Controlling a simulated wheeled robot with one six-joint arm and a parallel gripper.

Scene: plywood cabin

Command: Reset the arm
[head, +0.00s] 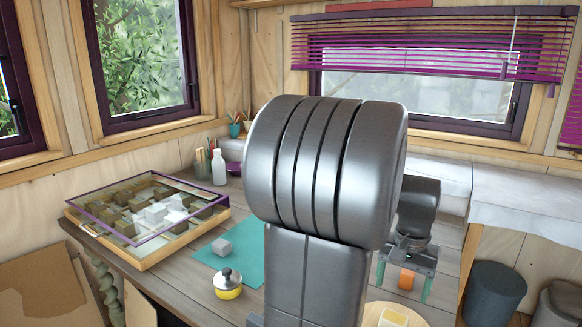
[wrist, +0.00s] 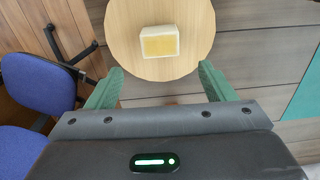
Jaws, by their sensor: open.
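My gripper (head: 403,288) is open at the right of the table in the head view, its two green fingers pointing down. Both fingers also show in the wrist view (wrist: 160,70), spread apart with nothing held between them. An orange block (head: 406,278) shows between the fingers in the head view; its depth relative to them is hard to tell. My large grey arm link covers the middle of the head view and hides part of the table.
A round wooden board (wrist: 124,52) bears a pale yellow block (wrist: 159,42). A framed glass-topped case (head: 150,258) lies left. A blue chair (wrist: 36,74) is beside the table.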

